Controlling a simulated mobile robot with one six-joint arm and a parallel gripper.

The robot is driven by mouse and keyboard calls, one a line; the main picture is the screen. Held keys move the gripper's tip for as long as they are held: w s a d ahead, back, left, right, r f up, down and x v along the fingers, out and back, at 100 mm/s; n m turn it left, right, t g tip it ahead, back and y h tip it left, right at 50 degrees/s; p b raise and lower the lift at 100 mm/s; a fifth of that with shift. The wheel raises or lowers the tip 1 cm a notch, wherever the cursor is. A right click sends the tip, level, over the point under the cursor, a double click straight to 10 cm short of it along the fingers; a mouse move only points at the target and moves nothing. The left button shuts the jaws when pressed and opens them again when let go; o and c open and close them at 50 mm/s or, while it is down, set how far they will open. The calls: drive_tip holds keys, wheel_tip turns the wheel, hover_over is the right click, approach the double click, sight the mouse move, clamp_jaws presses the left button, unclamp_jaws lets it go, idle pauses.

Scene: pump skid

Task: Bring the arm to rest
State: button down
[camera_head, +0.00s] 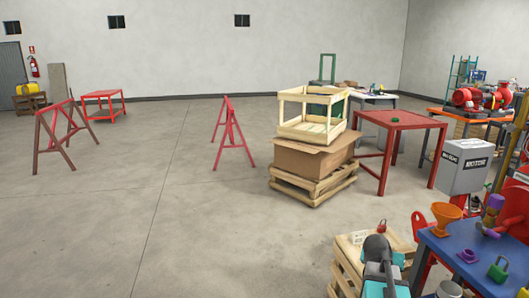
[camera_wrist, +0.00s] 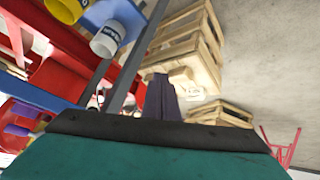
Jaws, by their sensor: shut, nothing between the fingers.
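My gripper (camera_wrist: 160,82) shows in the wrist view as dark fingers closed together beyond a dark bar and a teal body. It is shut with nothing between the fingers. In the head view my grey and teal arm rises from the bottom edge, right of centre, beside the blue-topped table (camera_head: 452,245). The fingers cannot be made out there. Wooden crates (camera_wrist: 190,45) show beyond the fingers in the wrist view.
An orange funnel (camera_head: 444,215), a green padlock-shaped piece (camera_head: 498,268) and purple pieces lie on the blue table. A wooden crate (camera_head: 345,262) stands left of my arm. A grey motor box (camera_head: 464,170) and red table (camera_head: 400,118) stand behind. Open floor (camera_head: 190,230) lies left.

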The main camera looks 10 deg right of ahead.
drive_tip(key=s+a+f+n+g+y, duration=0.1)
drive_tip(key=s+a+f+n+y, duration=0.15)
drive_tip(key=a+f, duration=0.7)
drive_tip(key=s+a+f+n+g+y, duration=0.25)
drive_tip(key=s+a+f, duration=0.2)
drive_tip(key=a, duration=1.05)
drive_tip(key=s+a+f+n+g+y, duration=0.1)
drive_tip(key=s+a+f+n+y, duration=0.15)
drive_tip(key=a+f, duration=0.8)
drive_tip(key=s+f+g+p, duration=0.1)
drive_tip(key=s+f, duration=0.3)
drive_tip(key=s, duration=0.4)
drive_tip(key=s+a+f+g+p, duration=0.1)
drive_tip(key=s+f, duration=0.3)
drive_tip(key=s, duration=0.4)
drive_tip(key=s+f+g+p, duration=0.1)
drive_tip(key=s+f+g, duration=0.2)
drive_tip(key=s+f, duration=0.2)
drive_tip(key=s+h, duration=0.1)
drive_tip(key=s, duration=0.2)
drive_tip(key=shift+s+a, duration=0.3)
drive_tip(key=shift+a, duration=0.1)
